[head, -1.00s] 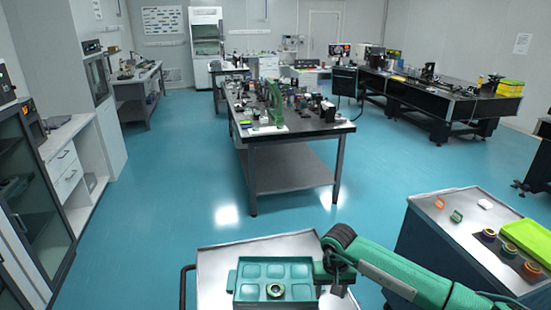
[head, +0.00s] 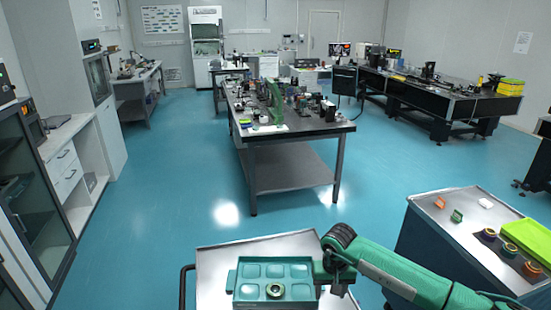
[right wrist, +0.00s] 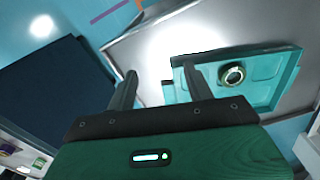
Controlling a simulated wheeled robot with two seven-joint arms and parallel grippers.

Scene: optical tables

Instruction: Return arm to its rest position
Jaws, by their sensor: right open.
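My right arm (head: 395,275) comes in from the lower right of the head view, its wrist beside the right end of a teal compartment tray (head: 242,271). In the right wrist view my right gripper (right wrist: 160,68) has its two fingers spread apart with nothing between them. That view shows the tray (right wrist: 284,84) beyond the fingers, with a dark-rimmed round optic (right wrist: 232,74) in it. In the head view the optic (head: 275,290) sits in a front compartment of the tray. My left arm and gripper are not in view.
The tray lies on a metal cart (head: 215,262) with a dark handle at its left. A second cart (head: 420,207) at right carries small mounts, several round optics and a lime-green tray (head: 526,240). An optical table (head: 295,135) stands ahead, with open blue floor (head: 180,190) around it.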

